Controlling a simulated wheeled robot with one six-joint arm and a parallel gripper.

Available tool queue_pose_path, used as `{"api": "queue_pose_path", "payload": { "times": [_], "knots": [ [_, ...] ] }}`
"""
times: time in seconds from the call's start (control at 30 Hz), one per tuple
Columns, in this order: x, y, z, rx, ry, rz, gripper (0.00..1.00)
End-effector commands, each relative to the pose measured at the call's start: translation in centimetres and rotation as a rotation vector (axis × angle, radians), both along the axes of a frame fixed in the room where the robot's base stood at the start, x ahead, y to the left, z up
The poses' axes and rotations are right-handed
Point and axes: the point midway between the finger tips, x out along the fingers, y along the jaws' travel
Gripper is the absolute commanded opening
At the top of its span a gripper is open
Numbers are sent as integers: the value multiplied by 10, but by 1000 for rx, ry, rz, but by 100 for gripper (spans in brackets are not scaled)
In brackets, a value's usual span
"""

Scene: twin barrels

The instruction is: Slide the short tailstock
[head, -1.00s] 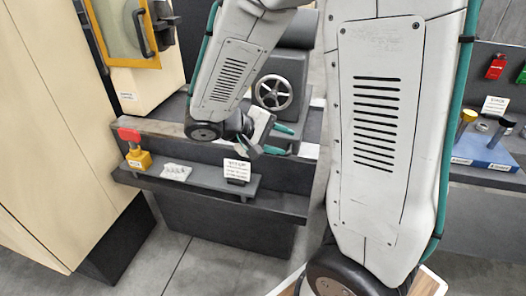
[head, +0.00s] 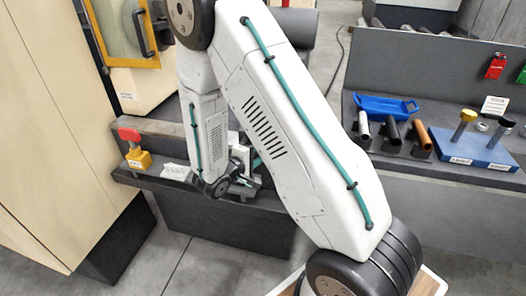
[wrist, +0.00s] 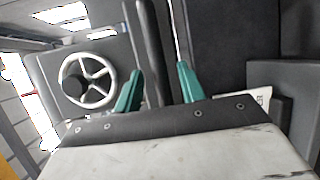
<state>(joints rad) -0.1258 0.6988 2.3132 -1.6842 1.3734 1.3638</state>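The tailstock is a dark grey body with a spoked handwheel (wrist: 90,80), at the left of the wrist view. In the head view only part of the grey tailstock body (head: 298,25) shows behind my arm, and its handwheel is hidden. My gripper (wrist: 160,85) has two teal fingers standing apart. A dark upright bar shows between and beyond them, and I cannot tell whether they touch it. In the head view my gripper (head: 251,170) is low over the front ledge, partly covered by my wrist.
A front shelf (head: 160,184) carries a red-topped yellow button box (head: 135,155) and a pale crumpled cloth (head: 175,171). A yellow-framed door (head: 118,30) stands at the left. At the right, a bench holds a blue tray (head: 385,106), several tubes and a blue block (head: 470,147).

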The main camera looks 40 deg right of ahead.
Motion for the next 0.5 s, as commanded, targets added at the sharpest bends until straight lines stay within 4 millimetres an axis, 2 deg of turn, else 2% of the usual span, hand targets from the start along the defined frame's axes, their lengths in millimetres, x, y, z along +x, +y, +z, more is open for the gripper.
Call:
{"api": "queue_pose_path", "payload": {
  "times": [0.1,0.2,0.5],
  "knots": [
    [4,-15,-2,0,0,-4,40],
    [6,-22,-4,0,-1,-2,40],
    [7,-25,-4,0,0,-1,40]
  ]
}}
